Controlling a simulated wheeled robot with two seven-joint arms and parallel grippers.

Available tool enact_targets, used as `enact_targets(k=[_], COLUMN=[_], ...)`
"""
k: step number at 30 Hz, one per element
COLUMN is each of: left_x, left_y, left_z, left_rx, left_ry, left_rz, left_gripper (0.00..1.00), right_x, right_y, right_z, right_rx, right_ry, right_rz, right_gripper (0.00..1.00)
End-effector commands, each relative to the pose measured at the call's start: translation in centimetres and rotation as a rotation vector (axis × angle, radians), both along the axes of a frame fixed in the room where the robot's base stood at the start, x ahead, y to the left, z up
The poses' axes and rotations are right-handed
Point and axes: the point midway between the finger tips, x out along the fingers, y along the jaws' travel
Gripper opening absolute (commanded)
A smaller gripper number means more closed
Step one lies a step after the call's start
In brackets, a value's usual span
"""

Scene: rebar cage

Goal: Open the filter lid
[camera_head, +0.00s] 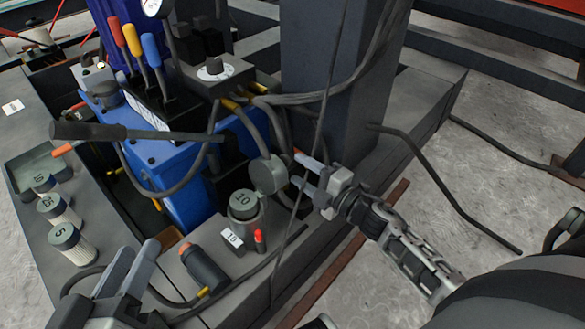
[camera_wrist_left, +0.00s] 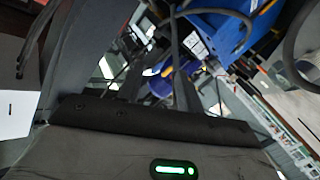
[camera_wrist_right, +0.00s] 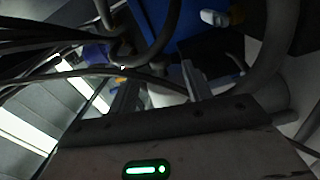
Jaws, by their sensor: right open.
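The filter lid (camera_head: 268,175) is a round grey-green disc. In the head view it stands tilted up beside the filter housing (camera_head: 246,217), whose mouth is uncovered. A filter with a green cap marked 10 (camera_head: 243,203) sits in the housing. My right gripper (camera_head: 299,171) is open just right of the lid, its fingers pointing toward it; I cannot tell whether they touch. In the right wrist view its fingers (camera_wrist_right: 162,90) are apart, and the lid is not clear there. My left gripper (camera_head: 138,258) is open and empty at the lower left, away from the lid.
Filters marked 25 (camera_head: 58,212) and 5 (camera_head: 72,245) stand at the left near a tray (camera_head: 25,165). A blue pump unit (camera_head: 180,170) with a long black handle (camera_head: 135,133) stands behind. A dark column (camera_head: 325,85), hoses and a black cable crowd the right gripper.

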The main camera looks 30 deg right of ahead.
Motion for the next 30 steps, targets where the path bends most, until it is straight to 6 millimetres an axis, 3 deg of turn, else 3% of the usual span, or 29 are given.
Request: enact_targets(k=[7, 18, 23, 24, 27, 30], left_x=[0.0, 0.1, 0.1, 0.1, 0.1, 0.1], left_y=[0.0, 0.0, -0.1, -0.1, -0.1, -0.1], left_z=[0.3, 0.6, 0.6, 0.6, 0.6, 0.8], left_rx=[-0.031, -0.037, -0.036, -0.036, -0.035, -0.031], left_ry=[-0.017, -0.025, -0.026, -0.025, -0.025, -0.024], left_rz=[-0.001, -0.001, -0.001, -0.002, -0.002, -0.003], left_gripper=[0.36, 0.36, 0.36, 0.36, 0.36, 0.36], right_x=[2.8, 3.3, 3.2, 3.2, 3.3, 3.9], right_y=[1.0, 1.1, 1.1, 1.1, 1.3, 2.8], right_z=[0.0, 0.0, 0.0, 0.0, 0.1, 0.5], right_rx=[-0.001, 0.0, 0.0, 0.0, -0.004, -0.035], right_ry=[-0.001, 0.001, 0.001, 0.001, -0.001, -0.014], right_rz=[0.001, 0.0, 0.0, 0.0, 0.003, 0.028], right_gripper=[0.49, 0.49, 0.05, 0.0, 0.0, 0.0])
